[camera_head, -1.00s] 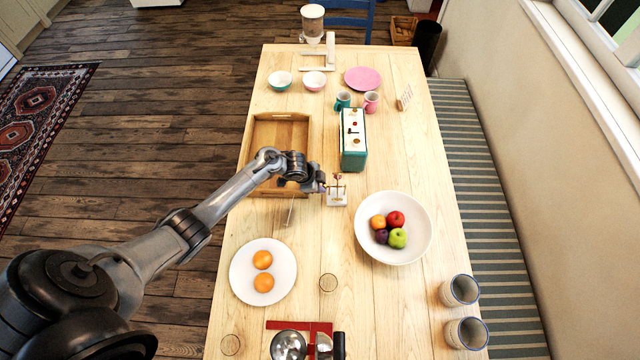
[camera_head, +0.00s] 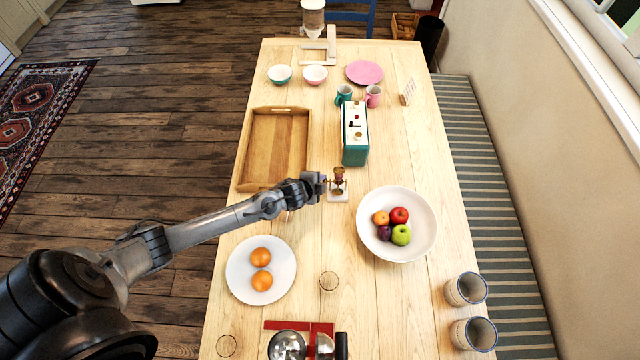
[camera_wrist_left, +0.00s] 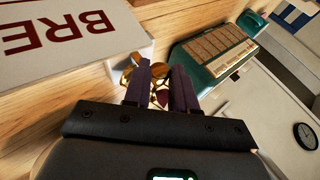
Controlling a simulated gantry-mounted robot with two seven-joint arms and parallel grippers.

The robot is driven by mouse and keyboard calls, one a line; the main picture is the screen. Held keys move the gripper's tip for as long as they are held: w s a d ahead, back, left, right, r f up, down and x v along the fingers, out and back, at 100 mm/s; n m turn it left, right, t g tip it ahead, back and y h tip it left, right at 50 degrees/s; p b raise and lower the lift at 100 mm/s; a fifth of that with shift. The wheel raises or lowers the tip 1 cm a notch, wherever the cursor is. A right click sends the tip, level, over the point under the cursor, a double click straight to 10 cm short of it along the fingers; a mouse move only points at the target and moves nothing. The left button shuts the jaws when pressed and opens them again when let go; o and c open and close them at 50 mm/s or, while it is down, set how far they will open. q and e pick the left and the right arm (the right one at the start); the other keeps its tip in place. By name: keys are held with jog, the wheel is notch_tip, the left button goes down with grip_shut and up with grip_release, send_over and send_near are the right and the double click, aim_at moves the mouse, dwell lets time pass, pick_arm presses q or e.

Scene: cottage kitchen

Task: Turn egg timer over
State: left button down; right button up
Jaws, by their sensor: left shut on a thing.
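The egg timer (camera_head: 338,175) stands on its white base on the table, right of the wooden tray. Its small bulbs look brownish in a brass-coloured frame. My left gripper (camera_head: 325,183) is at the timer's left side, shut on it. In the left wrist view the two dark fingers (camera_wrist_left: 162,82) close around the timer (camera_wrist_left: 159,98), with brass and glass showing between them. The fingers hide part of the timer. My right gripper is not in view.
A teal box-like appliance (camera_head: 355,150) stands just behind the timer. A white bowl (camera_head: 425,245) of fruit is at right front, a plate (camera_head: 240,285) with two oranges at left front. The wooden tray (camera_head: 247,150) lies left. Two cups (camera_head: 465,290) stand near the right edge.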

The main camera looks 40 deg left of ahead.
pick_arm(q)
jog(key=shift+s+d+f+m+t+y+b, duration=0.15)
jog(key=shift+f+t+y+b, duration=0.15)
jog(key=shift+t+b, duration=0.2)
jog(key=shift+d+f+m+t+y+b, duration=0.1)
jog(key=shift+f+m+t+y+b, duration=0.05)
jog(key=shift+t+y+b, duration=0.55)
jog(key=shift+t+b, duration=0.2)
jog(key=shift+b, duration=0.1)
jog(key=c, duration=0.9)
grip_release()
jog(key=shift+r, duration=0.1)
